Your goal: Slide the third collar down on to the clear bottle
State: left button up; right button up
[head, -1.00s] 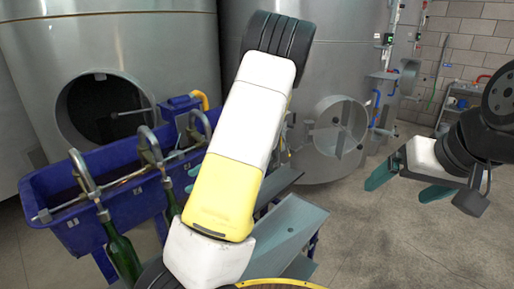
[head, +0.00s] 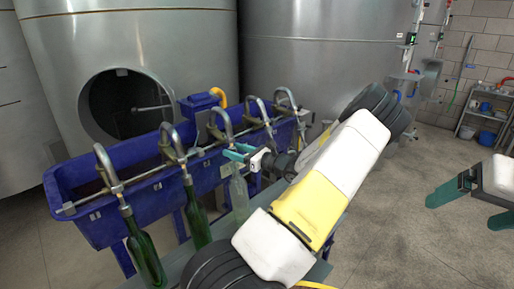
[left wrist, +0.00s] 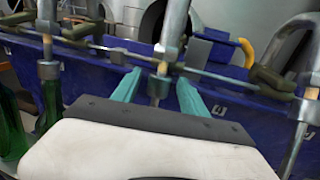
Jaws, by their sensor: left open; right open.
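The clear bottle (head: 239,196) stands upright under the third spout (head: 221,118) from the left. My left gripper (head: 236,150) is at the lower end of that spout, just above the bottle. In the left wrist view its open teal fingers (left wrist: 158,92) lie on either side of the spout's tip. The clear bottle is not visible in that view. My right gripper (head: 468,202) is open and empty at the right, far from the bottles.
A blue trough (head: 75,205) carries a row of several bent spouts on a rail. Two green bottles (head: 146,252) (head: 196,216) stand left of the clear one. Neighbouring spouts flank my left gripper closely.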

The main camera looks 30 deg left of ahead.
pick_arm(q)
jog(key=shift+a, duration=0.6)
jog(key=shift+c, duration=0.4)
jog(key=c, duration=0.7)
jog(key=shift+s+d+f, duration=0.1)
jog(key=shift+d+f, duration=0.05)
jog(key=shift+f, duration=0.55)
jog(key=shift+d+f, duration=0.1)
jog(key=shift+f, duration=0.6)
jog(key=o, duration=0.8)
jog(key=shift+d, duration=0.1)
jog(key=d, duration=0.7)
jog(key=shift+s+d, duration=0.25)
jog(key=shift+d, duration=0.05)
